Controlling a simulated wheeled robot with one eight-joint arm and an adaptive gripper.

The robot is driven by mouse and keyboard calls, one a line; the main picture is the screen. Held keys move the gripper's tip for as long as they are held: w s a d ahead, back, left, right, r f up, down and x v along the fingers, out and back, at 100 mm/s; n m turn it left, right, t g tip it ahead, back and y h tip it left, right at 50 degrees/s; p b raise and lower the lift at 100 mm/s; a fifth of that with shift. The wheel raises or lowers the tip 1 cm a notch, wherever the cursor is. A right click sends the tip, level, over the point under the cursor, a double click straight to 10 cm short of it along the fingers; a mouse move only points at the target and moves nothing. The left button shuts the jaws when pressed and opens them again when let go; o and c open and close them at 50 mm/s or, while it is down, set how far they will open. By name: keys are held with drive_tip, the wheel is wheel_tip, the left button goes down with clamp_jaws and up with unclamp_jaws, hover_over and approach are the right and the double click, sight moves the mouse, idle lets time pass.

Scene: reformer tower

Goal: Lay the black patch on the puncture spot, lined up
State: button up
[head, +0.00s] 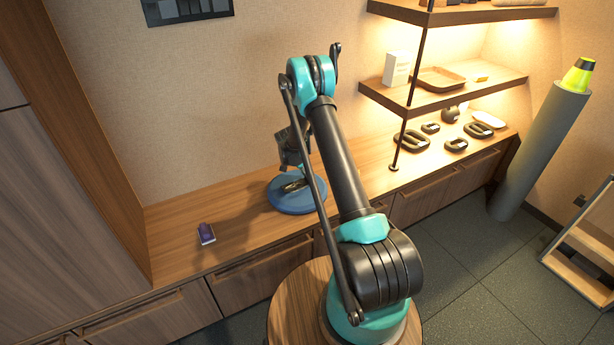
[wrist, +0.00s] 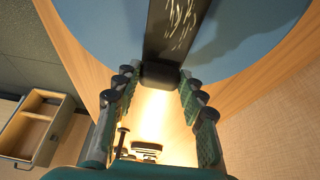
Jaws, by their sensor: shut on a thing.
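My gripper (wrist: 156,78) points down over a round blue pad (wrist: 230,45) on the counter. I cannot tell whether block and strip touch. In the head view the blue pad (head: 291,205) sits mid-counter, with my gripper (head: 293,170) just above it, partly hidden by my arm.
A small purple-and-white item (head: 206,234) lies on the counter to the left. Several black ring-like things stand at the right under shelves (head: 440,95). A tall grey roll (head: 540,150) leans at the far right.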

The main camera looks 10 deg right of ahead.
drive_tip(key=shift+f, duration=0.5)
idle(0.3)
drive_tip(key=o, duration=1.1)
drive_tip(key=v, duration=1.1)
drive_tip(key=s+d+r+n+y, duration=0.15)
drive_tip(key=s+r+n, duration=0.25)
drive_tip(key=s+r, duration=0.6)
drive_tip(key=s+d+r+n+t+y, duration=0.1)
drive_tip(key=s+r+n, duration=0.25)
drive_tip(key=s, duration=0.65)
drive_tip(key=s+d+r+n+t+y, duration=0.1)
drive_tip(key=s+r+n, duration=0.3)
drive_tip(key=s, duration=0.5)
drive_tip(key=s+n, duration=0.1)
drive_tip(key=s, duration=0.3)
drive_tip(key=s+f+n, duration=0.1)
drive_tip(key=s, duration=0.3)
drive_tip(key=s+n, duration=0.1)
drive_tip(key=s, duration=0.4)
drive_tip(key=shift+a+f+t+y, duration=0.15)
drive_tip(key=shift+a+t+y, duration=0.05)
drive_tip(key=shift+t+y, duration=0.2)
